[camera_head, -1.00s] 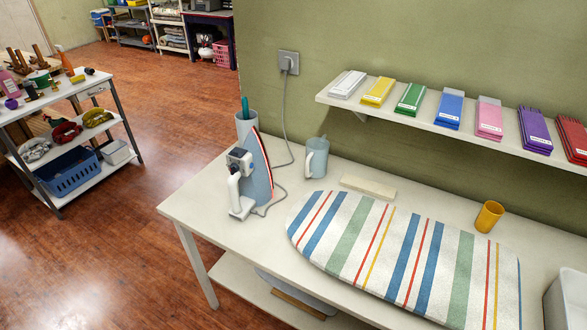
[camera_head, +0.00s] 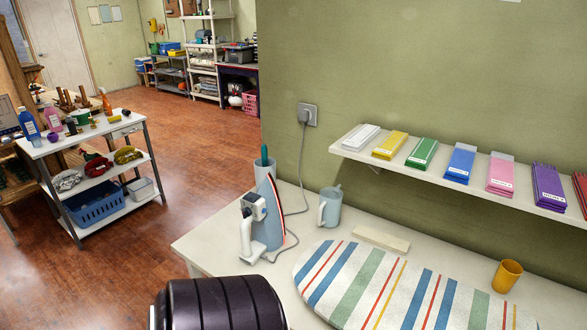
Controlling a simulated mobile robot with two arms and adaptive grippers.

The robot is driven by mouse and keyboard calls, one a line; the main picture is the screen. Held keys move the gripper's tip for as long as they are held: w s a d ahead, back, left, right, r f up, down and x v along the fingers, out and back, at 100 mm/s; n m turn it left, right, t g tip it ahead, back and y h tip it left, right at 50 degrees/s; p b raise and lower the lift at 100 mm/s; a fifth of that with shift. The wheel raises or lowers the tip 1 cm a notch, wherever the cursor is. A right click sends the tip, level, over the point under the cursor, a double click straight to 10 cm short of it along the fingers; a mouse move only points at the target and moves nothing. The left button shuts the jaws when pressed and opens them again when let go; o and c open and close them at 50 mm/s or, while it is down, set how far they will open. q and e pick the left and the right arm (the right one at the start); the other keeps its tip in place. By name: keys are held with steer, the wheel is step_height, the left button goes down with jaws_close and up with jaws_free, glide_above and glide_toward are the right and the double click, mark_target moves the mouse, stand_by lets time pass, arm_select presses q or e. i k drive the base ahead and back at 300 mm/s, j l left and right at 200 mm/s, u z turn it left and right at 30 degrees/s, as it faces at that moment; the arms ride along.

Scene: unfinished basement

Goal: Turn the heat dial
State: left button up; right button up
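The iron (camera_head: 264,219) stands upright on its heel at the left end of the white table (camera_head: 205,240). It has a light blue body, a red edge and a white handle on its left side. A dark and pale fitting (camera_head: 252,206) shows on its upper left, perhaps the heat dial; it is too small to tell. A grey cord runs from the iron to the wall outlet (camera_head: 307,115). A black ribbed part of my own arm shows at the bottom. Neither gripper is in view.
A striped ironing pad (camera_head: 395,290) covers the table's front right. A blue-grey mug (camera_head: 329,207), a pale block (camera_head: 381,239) and an orange cup (camera_head: 507,275) stand behind it. A shelf (camera_head: 400,163) with coloured packets juts from the wall. A cart (camera_head: 85,148) stands at left.

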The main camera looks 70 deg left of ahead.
mark_target(247, 212)
steer(key=k+j+z, duration=0.15)
steer(key=j, duration=0.3)
steer(key=k+j+z, duration=0.2)
steer(key=j, duration=0.25)
steer(key=k+j+z, duration=0.15)
steer(key=j, duration=0.3)
steer(key=k+j+z, duration=0.15)
steer(key=j, duration=0.25)
